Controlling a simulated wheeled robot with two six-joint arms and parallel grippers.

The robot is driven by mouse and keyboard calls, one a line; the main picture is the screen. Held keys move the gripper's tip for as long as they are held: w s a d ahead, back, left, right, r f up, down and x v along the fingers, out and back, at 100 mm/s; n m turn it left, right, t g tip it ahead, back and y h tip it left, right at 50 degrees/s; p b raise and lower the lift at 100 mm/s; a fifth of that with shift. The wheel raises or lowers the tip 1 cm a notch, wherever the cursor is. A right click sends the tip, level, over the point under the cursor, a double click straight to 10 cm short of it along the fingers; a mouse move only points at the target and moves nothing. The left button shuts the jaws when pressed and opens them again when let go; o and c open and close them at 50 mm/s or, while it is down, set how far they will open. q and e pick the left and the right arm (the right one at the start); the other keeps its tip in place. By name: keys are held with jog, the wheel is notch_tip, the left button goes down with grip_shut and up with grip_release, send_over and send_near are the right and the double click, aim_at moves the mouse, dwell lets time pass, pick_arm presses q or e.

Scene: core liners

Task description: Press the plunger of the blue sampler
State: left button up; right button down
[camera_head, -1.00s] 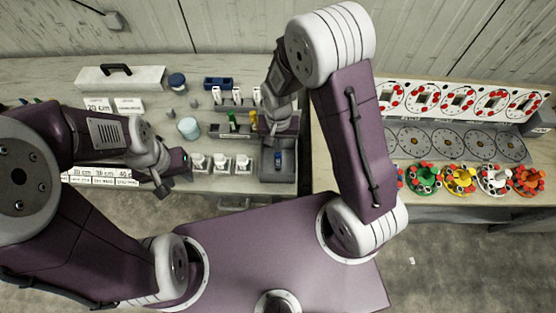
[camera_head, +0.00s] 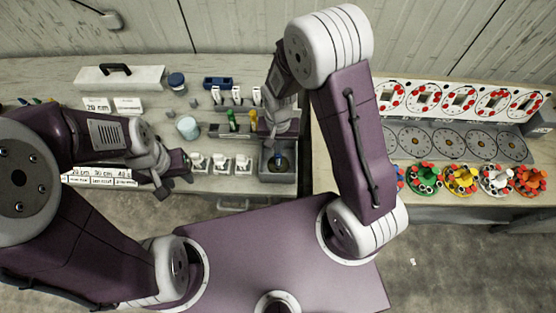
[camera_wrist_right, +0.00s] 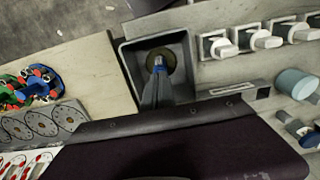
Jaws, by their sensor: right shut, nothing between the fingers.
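A light-blue cup (camera_head: 188,127) and a tray of coloured pieces (camera_head: 232,130) are behind. A second bench with coloured pieces (camera_head: 460,180) lies right.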

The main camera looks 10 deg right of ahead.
jog(key=shift+s, duration=0.1)
notch_tip(320, 180, up, 7)
jog(key=p, duration=0.6)
jog(key=shift+f, duration=0.1)
dwell(0.5)
jog(key=shift+f, duration=0.2)
jog(key=s+d+f+n+t+b, duration=0.1)
jog(key=s+d+f+n+b, duration=0.2)
jog(key=s+d+b, duration=0.4)
jog(key=shift+s+f+b, duration=0.45)
jog(key=shift+f+b, duration=0.15)
jog(key=shift+b, duration=2.45)
